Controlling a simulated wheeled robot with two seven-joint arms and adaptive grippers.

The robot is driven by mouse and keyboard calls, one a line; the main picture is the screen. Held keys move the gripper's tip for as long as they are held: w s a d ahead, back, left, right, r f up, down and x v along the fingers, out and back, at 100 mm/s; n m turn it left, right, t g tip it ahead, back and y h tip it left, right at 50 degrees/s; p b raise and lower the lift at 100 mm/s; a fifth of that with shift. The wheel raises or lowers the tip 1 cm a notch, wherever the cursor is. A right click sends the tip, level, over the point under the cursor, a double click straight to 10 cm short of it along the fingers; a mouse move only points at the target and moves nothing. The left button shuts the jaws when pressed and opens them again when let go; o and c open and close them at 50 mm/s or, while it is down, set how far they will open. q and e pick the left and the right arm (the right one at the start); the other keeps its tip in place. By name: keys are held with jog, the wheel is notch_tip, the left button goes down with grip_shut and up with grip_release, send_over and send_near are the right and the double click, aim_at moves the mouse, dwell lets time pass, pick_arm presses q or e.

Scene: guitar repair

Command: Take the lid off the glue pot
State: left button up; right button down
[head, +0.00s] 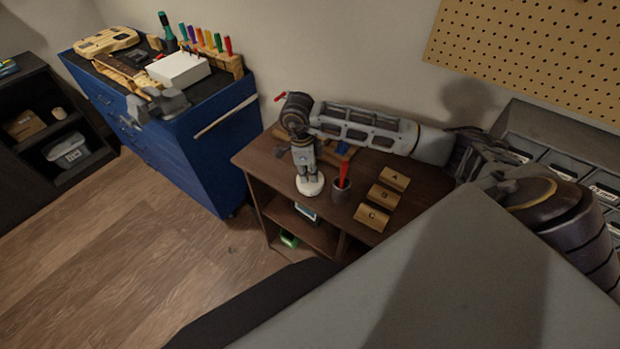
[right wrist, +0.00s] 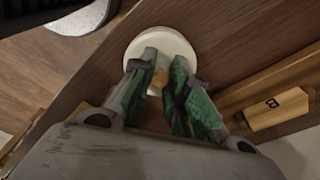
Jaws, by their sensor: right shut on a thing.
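The glue pot (head: 311,188) is white and round and stands near the front edge of the small brown table. Its pale lid (right wrist: 143,54) shows from above in the right wrist view, with a small tan knob (right wrist: 156,88) between the green finger pads. My right gripper (head: 309,179) points straight down over the pot and is shut on the lid's knob. It also fills the middle of the right wrist view (right wrist: 160,85). The fingers hide part of the lid, and I cannot tell whether the lid rests on the pot.
A dark cup (head: 341,192) with a red-handled tool stands close right of the pot. Wooden blocks marked A (head: 394,179), B and C lie further right. A blue cabinet (head: 214,145) with a guitar body and tools stands left. Grey labelled bins (head: 565,155) stand right.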

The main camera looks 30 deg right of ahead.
pick_arm(q)
jog(key=shift+d+f, duration=0.1)
pick_arm(e)
jog(key=shift+s+f, duration=0.3)
jog(key=shift+w+r, duration=0.15)
jog(key=shift+r, duration=0.35)
notch_tip(320, 180, up, 8)
jog(key=shift+w+b, duration=0.15)
jog(key=shift+b, duration=0.35)
pick_arm(q)
jog(key=shift+w+a+f, duration=0.25)
jog(key=shift+a+f, duration=0.1)
jog(key=shift+f, duration=0.15)
pick_arm(e)
jog(key=shift+r, duration=0.6)
jog(key=shift+r, duration=0.15)
